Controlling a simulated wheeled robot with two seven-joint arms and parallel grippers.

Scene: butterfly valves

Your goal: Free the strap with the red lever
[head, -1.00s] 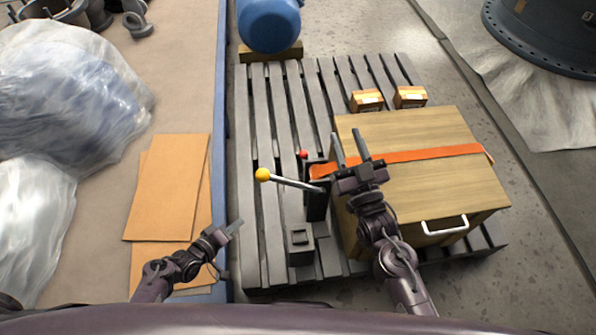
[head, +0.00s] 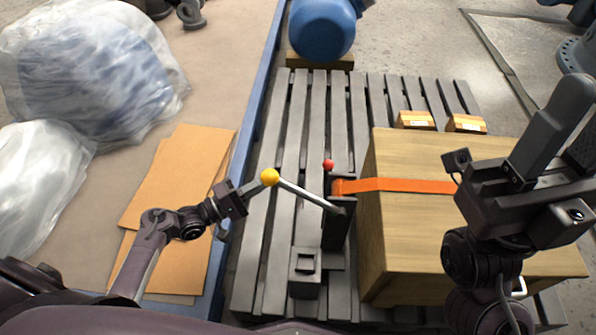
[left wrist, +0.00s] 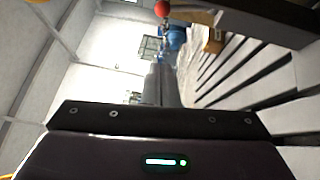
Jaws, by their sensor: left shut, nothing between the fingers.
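The red-knobbed lever (head: 328,165) stands at the top of a black post (head: 337,230) beside the crate. A second lever with a yellow knob (head: 270,177) slants out from the post to the left on a silver rod. The orange strap (head: 410,185) runs from the post across the wooden crate. My left gripper (head: 258,185) is shut and empty, close beside the yellow knob; contact cannot be told. In the left wrist view its fingers (left wrist: 162,85) point toward the red knob (left wrist: 162,8). My right gripper (head: 572,115) is open above the crate, hiding part of the strap.
The wooden crate (head: 440,245) sits on a grey slatted pallet (head: 270,235). Two small boxes (head: 415,120) and a blue rounded object (head: 321,28) lie behind. Cardboard sheets (head: 150,215) lie at the left.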

